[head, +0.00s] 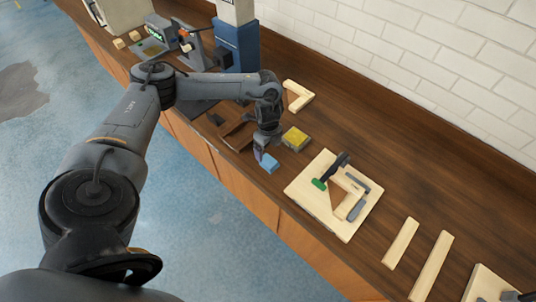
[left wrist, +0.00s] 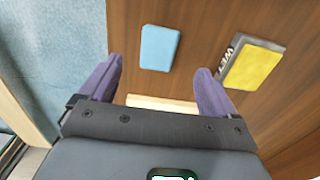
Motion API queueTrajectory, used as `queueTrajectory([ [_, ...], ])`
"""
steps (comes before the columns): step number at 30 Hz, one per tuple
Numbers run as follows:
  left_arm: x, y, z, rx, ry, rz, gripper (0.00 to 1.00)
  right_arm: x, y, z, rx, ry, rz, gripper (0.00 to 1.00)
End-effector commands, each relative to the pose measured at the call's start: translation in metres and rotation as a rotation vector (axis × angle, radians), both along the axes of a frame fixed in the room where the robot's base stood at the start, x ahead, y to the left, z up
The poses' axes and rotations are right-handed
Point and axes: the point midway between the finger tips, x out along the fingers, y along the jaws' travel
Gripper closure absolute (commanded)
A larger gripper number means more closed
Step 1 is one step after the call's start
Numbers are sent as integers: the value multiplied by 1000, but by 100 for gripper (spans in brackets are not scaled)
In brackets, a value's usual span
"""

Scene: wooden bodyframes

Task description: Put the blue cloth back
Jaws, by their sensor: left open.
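The blue cloth (head: 268,162) lies folded flat on the wooden counter near its front edge. In the left wrist view the cloth (left wrist: 160,48) is a small light-blue rectangle, ahead of and between my fingertips. My left gripper (head: 262,152) is just above the counter beside the cloth. In the left wrist view its two purple fingers (left wrist: 157,80) are spread wide with nothing between them. A yellow pad on a dark base (head: 295,138) sits just behind the cloth; it also shows in the left wrist view (left wrist: 257,68) with lettering on its side. My right gripper is not in view.
A pale board (head: 335,222) with a green-tipped tool and wooden pieces lies to the right of the cloth. Pale wooden strips (head: 401,243) lie farther right. A brown tray (head: 238,136) is on the left. The counter's front edge is close to the cloth.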

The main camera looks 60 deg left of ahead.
Motion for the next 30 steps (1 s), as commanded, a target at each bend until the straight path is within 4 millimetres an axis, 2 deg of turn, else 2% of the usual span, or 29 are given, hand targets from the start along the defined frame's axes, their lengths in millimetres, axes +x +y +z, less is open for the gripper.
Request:
queueTrajectory([
  [3,1,0,18,0,-2,-1,9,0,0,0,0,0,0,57],
  [9,0,0,35,1,0,0,9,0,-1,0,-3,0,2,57],
  [30,0,0,38,1,1,0,9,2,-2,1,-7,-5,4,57],
])
